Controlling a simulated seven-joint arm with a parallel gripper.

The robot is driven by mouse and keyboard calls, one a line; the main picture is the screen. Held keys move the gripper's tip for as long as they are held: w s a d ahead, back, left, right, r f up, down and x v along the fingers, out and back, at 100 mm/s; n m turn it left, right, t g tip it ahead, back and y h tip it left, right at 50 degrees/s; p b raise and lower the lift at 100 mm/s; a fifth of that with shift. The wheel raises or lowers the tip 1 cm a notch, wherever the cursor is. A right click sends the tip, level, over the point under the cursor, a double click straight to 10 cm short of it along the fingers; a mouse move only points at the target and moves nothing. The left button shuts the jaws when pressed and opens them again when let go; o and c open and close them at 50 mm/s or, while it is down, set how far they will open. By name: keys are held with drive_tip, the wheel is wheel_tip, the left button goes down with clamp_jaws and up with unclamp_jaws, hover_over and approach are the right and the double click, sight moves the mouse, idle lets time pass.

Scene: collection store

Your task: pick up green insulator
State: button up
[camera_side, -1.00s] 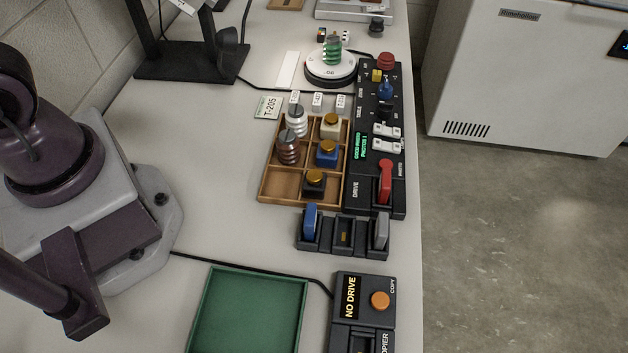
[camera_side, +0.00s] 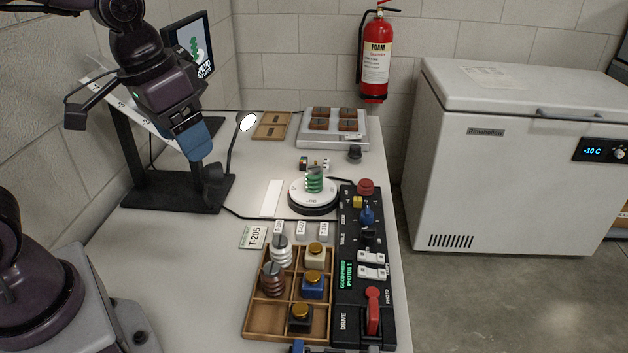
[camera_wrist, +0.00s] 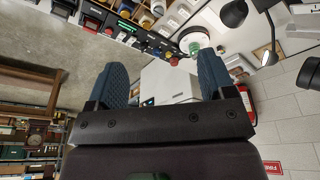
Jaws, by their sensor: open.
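The green insulator (camera_side: 314,180) stands upright on a round white turntable (camera_side: 314,194) with a dark base. It shows small near the top of the wrist view (camera_wrist: 193,48). My gripper (camera_side: 197,150) is up at the left in the side view, in front of the dark stand, left of the turntable and apart from the insulator. In the wrist view my gripper (camera_wrist: 158,85) has its two blue fingers wide apart with nothing held between them.
A wooden compartment tray (camera_side: 262,318) holds white and brown insulators and several gold-topped pieces. A black control panel (camera_side: 347,315) runs along the right edge. A scale (camera_side: 333,143) bears several brown blocks.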

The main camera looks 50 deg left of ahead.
drive_tip(key=w+a+f+n+g, duration=0.1)
drive_tip(key=w+a+f, duration=0.1)
drive_tip(key=w+f, duration=0.5)
drive_tip(key=n+t+y, duration=0.2)
drive_tip(key=n, duration=0.1)
approach(313, 169)
drive_tip(key=x, duration=0.6)
drive_tip(key=shift+s+d+f, duration=0.15)
drive_tip(key=shift+d+f, duration=0.05)
drive_tip(key=shift+f, duration=0.25)
drive_tip(key=x, duration=0.5)
drive_tip(key=shift+w+a, duration=0.2)
drive_tip(key=shift+w, duration=0.05)
drive_tip(key=c, duration=1.1)
drive_tip(key=shift+r, duration=0.15)
